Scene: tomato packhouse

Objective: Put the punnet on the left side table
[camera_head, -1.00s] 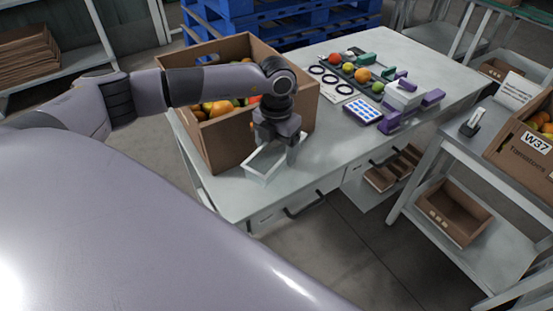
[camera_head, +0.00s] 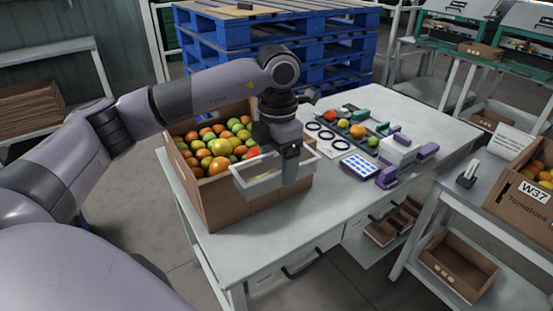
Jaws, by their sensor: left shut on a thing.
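The punnet (camera_head: 262,187) is a small, pale, open tray. My left gripper (camera_head: 289,172) is shut on its right part and holds it up in front of the tomato box, clear of the tabletop. The fingers hide part of the punnet, and I see nothing in it. The left side table is probably the grey shelf table (camera_head: 45,60) at the far left; its top looks bare where it shows. My right gripper does not show.
A cardboard box (camera_head: 222,204) of tomatoes stands on the work table (camera_head: 300,232). Behind the punnet lie rings, a row of tomatoes, a blue-white card (camera_head: 361,166) and purple-grey devices. Blue pallets (camera_head: 215,32) stand behind. A crate marked W37 (camera_head: 520,195) is at right.

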